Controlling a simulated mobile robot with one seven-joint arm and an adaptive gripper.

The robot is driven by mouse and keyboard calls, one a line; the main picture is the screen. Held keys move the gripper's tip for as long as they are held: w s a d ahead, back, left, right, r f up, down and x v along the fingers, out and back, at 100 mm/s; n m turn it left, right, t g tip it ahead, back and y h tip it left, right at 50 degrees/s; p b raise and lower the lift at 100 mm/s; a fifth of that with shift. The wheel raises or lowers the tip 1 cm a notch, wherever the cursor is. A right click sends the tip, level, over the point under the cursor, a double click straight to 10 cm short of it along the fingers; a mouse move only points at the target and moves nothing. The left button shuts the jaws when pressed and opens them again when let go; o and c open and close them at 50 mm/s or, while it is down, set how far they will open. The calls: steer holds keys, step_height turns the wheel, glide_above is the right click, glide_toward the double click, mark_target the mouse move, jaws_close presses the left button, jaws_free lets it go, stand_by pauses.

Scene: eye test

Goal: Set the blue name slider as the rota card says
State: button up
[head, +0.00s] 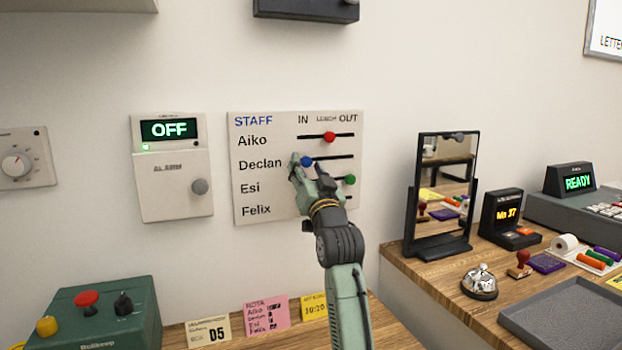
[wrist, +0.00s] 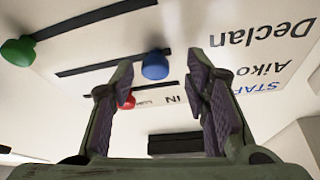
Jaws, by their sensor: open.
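The white staff board (head: 270,205) hangs on the wall with names and IN, LUNCH and OUT columns. The blue slider (head: 306,161) on Declan's row is at the left end of its slot, under IN. My gripper (head: 303,168) is at the board by this slider, open. In the wrist view the blue slider (wrist: 155,66) shows between the open fingers (wrist: 161,72), with no visible grip. The pink rota card (head: 267,315) stands on the lower counter; its names show, but its marks are too small to read surely.
On the board, Aiko's red slider (head: 330,137) is mid-slot and Esi's green slider (head: 350,180) is at the right. My arm hides part of Felix's row. An alarm box (head: 172,185) hangs left; a mirror (head: 445,190) stands right.

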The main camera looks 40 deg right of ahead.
steer(key=v, duration=1.1)
steer(key=shift+s, duration=0.25)
steer(key=shift+f, duration=0.1)
